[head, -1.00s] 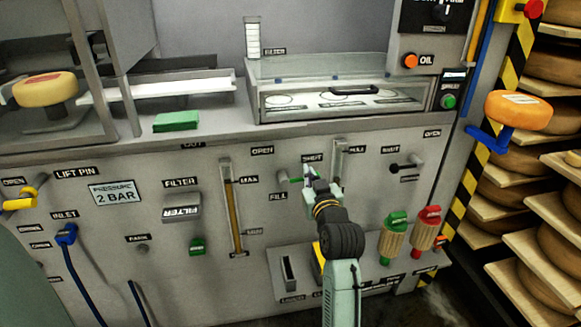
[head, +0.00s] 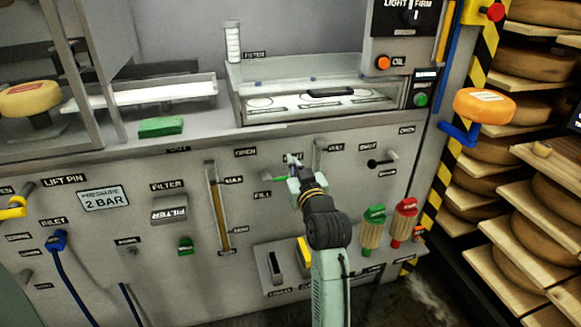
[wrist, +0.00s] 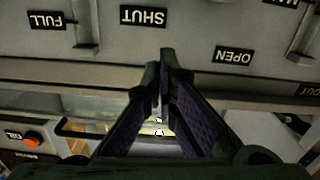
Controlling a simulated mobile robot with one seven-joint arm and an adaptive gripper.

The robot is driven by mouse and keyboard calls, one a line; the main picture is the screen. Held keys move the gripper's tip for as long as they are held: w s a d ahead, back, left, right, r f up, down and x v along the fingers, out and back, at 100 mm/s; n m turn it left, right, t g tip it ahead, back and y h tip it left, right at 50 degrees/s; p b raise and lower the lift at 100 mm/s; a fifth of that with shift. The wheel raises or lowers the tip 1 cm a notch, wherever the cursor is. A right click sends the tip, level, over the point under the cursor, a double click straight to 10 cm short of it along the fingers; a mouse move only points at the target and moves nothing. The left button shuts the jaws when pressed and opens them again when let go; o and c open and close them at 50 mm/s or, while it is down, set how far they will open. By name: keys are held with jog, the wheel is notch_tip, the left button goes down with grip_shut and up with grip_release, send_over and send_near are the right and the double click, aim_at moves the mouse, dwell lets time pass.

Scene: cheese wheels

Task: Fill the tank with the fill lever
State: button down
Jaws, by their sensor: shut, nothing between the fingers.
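The fill lever (head: 280,178) is a small green handle on the grey front panel, beside the FILL label (head: 262,194) and between the OPEN (head: 245,153) and SHUT (head: 292,156) labels. In the head view my gripper (head: 293,160) is just right of the green handle, its tips over the SHUT label, and hides part of the lever. I cannot tell whether they touch. In the wrist view my gripper (wrist: 164,52) is shut and empty, its tips near the upside-down SHUT label (wrist: 143,16). The lever does not show there. A narrow sight gauge (head: 317,165) stands right of my gripper, beside the FULL label (wrist: 46,20).
A black lever (head: 380,163) is to the right. The worktop edge with a glass-lidded box (head: 310,97) is above. Cheese racks (head: 515,210) stand at the far right.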

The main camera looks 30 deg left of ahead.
jog(key=b+v, duration=0.1)
jog(key=v, duration=0.6)
jog(key=shift+s+d+f+b, duration=0.2)
jog(key=shift+d+f+b, duration=0.15)
jog(key=shift+f, duration=0.1)
